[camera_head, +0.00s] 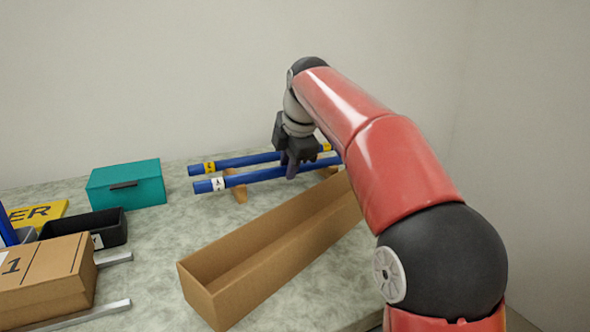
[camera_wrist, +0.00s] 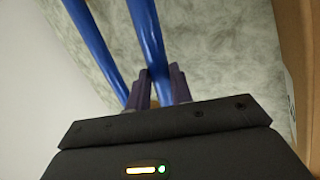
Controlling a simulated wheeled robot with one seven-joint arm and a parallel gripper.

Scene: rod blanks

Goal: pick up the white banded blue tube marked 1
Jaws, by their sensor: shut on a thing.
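The white banded blue tube (camera_head: 255,175) is the nearer of two long blue tubes in the head view. Its white band with a dark mark (camera_head: 218,184) is near its left end; the mark is too small to read. My gripper (camera_head: 291,170) is shut on this tube, right of its middle. In the wrist view, my gripper's fingers (camera_wrist: 162,88) stand on both sides of the right-hand tube (camera_wrist: 148,35). I cannot tell whether the tube touches its wooden support (camera_head: 240,193). The farther blue tube (camera_head: 250,158) has yellow bands and lies parallel behind it.
A long open cardboard box (camera_head: 200,287) lies in front of the tubes. A teal box (camera_head: 127,186), a black bin (camera_head: 112,231), a yellow sign (camera_head: 40,212) and a closed cardboard box marked 1 (camera_head: 50,290) are at left. Grey bars (camera_head: 90,312) lie near the front left.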

